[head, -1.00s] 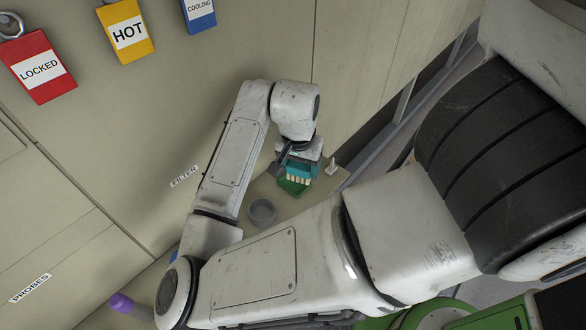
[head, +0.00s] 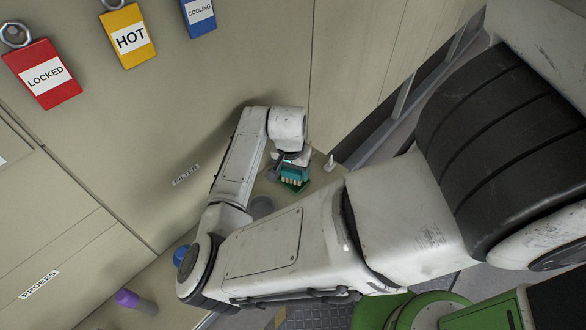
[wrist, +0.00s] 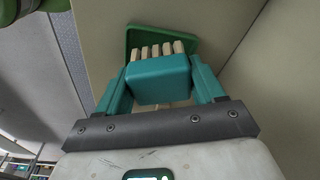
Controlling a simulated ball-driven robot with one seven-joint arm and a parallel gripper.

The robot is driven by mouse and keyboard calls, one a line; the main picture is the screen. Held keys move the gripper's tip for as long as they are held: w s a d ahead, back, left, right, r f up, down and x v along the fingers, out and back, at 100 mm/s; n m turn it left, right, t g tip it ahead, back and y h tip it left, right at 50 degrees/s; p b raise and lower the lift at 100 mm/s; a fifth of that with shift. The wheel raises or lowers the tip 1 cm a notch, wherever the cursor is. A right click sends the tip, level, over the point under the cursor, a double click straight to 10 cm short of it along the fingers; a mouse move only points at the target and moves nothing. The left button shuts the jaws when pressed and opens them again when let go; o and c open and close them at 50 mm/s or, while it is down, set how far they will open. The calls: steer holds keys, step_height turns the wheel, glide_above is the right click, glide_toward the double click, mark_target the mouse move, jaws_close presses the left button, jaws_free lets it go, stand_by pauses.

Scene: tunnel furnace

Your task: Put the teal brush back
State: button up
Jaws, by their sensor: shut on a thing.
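The teal brush (wrist: 158,80) has a block body and a row of cream bristles. My gripper (wrist: 160,88) is shut on it, one finger on each side, in the wrist view. In the head view the brush (head: 293,171) is at the end of my arm, just over a green tray (head: 301,188). The green tray also shows in the wrist view (wrist: 133,40), behind the bristles. I cannot tell whether the bristles touch it.
A grey cup (head: 262,206) stands left of the tray, partly hidden by my arm. A small white peg (head: 330,163) stands to its right. A panelled wall (head: 120,150) rises close behind. A purple-topped object (head: 128,299) and a blue knob (head: 181,255) are at lower left.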

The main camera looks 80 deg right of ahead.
mark_target(291, 173)
steer(key=shift+f, duration=0.2)
steer(key=o, duration=1)
steer(key=shift+r, duration=0.15)
step_height(291, 173, up, 12)
steer(key=a+b, duration=0.1)
steer(key=shift+w+a, duration=0.15)
steer(key=shift+a, duration=0.25)
